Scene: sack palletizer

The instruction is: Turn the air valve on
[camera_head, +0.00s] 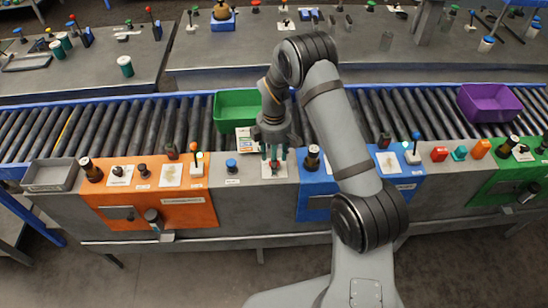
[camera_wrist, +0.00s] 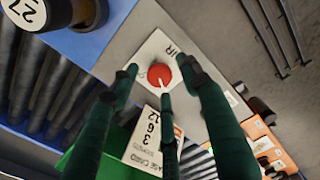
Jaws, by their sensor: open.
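The air valve is a red round knob (camera_wrist: 159,76) with a white pointer line, on a white plate (camera_wrist: 150,48) lettered "AIR" in the wrist view. In the head view, the white plate (camera_head: 274,174) lies on the grey panel between the orange and blue sections, mostly hidden by my gripper. My gripper (camera_head: 273,157) points down over the valve, with its green fingers open. In the wrist view, the fingers stand around and in front of the knob. I cannot tell whether any finger touches it.
A blue knob (camera_head: 231,165) is left of the valve and a dark cylinder (camera_head: 312,158) right of it. A white card (camera_head: 245,140) and a green bin (camera_head: 234,108) are behind. A lever with an orange top (camera_head: 195,157) stands on the orange panel. A roller conveyor (camera_head: 400,108) runs behind.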

